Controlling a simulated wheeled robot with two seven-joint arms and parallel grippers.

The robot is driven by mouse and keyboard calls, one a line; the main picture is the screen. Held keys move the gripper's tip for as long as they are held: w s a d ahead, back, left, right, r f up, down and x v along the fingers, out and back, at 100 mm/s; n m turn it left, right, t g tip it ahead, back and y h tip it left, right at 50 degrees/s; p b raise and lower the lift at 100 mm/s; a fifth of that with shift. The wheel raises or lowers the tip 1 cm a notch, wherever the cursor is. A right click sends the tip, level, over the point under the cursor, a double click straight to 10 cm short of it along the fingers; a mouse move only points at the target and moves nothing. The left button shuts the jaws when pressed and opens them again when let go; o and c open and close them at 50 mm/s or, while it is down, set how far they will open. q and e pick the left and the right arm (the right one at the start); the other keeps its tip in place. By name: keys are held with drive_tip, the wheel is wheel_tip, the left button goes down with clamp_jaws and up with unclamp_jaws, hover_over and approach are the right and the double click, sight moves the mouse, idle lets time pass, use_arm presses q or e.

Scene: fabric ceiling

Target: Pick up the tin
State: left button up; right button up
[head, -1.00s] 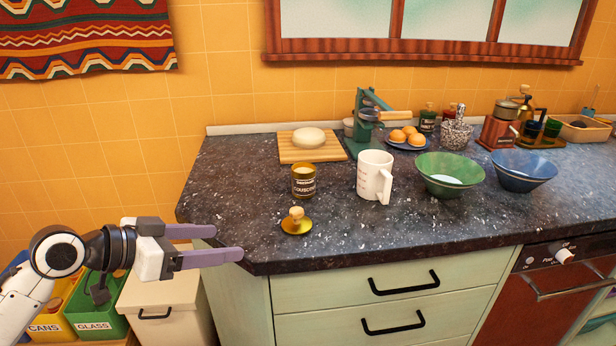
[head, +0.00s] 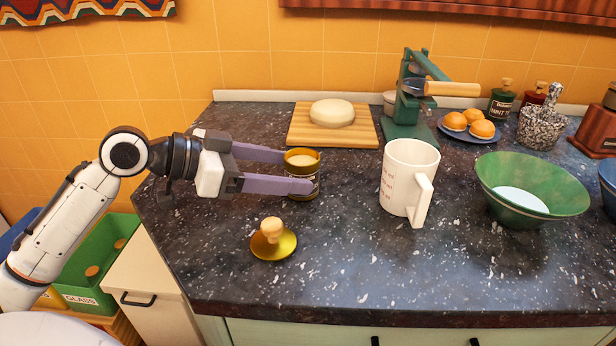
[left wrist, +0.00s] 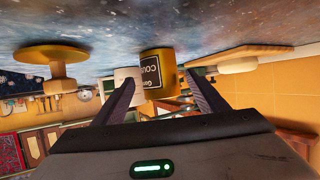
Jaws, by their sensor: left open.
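In the left wrist view, the tin (left wrist: 158,75) appears upside down, between and beyond the fingertips (left wrist: 160,88). I cannot tell whether a finger touches it. The near finger hides part of the tin in the head view. My right gripper is not in view.
A gold lid with a wooden knob (head: 272,245) lies in front of the tin. A white mug (head: 402,180) stands to the right, with a green bowl (head: 545,178) beyond it. A wooden board (head: 300,130) with a pale round loaf or cheese (head: 332,112) lies behind.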

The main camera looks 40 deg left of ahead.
sight(287, 170)
use_arm(q)
drive_tip(key=shift+x, duration=1.7)
drive_tip(key=x, duration=0.4)
drive_tip(key=shift+w+r, duration=0.1)
drive_tip(key=shift+w, duration=0.05)
drive_tip(key=c, duration=1.2)
drive_tip(key=shift+r+p, duration=1.05)
drive_tip(key=shift+r, duration=4)
drive_tip(key=shift+c, duration=0.2)
